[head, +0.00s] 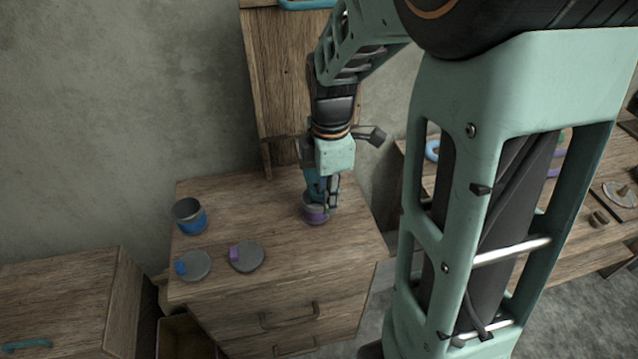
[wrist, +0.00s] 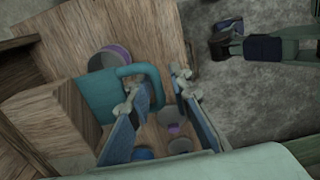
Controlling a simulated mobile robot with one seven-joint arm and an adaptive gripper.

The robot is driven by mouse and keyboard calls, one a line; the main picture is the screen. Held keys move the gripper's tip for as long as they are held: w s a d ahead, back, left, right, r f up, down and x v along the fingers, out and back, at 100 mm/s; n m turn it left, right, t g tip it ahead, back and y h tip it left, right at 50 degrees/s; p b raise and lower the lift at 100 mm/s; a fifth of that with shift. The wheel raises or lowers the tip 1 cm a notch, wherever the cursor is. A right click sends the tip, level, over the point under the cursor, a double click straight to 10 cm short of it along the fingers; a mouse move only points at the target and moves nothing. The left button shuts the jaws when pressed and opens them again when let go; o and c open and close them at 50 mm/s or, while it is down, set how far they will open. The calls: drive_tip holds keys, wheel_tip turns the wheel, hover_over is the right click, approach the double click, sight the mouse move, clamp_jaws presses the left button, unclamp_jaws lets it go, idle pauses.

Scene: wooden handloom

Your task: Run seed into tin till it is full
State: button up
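A tin with a purple band (head: 315,215) stands on the wooden cabinet top, partly hidden by my gripper (head: 324,190). It also shows in the wrist view (wrist: 107,58); its contents cannot be made out. In the wrist view a teal slide with a looped handle (wrist: 105,95) sticks out from a wooden box front (wrist: 50,120). My gripper's fingers (wrist: 160,85) are apart, one on each side of the handle's end, with gaps showing. I see no seed flowing.
A blue-banded tin (head: 190,217) stands at the left of the cabinet top (head: 285,260). Two round lids lie in front of it, one with a blue knob (head: 195,265), one with a purple knob (head: 247,256). A tall wooden column (head: 280,90) rises behind my gripper.

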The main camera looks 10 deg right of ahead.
clamp_jaws()
drive_tip(key=shift+s, duration=1.3)
idle(6.3)
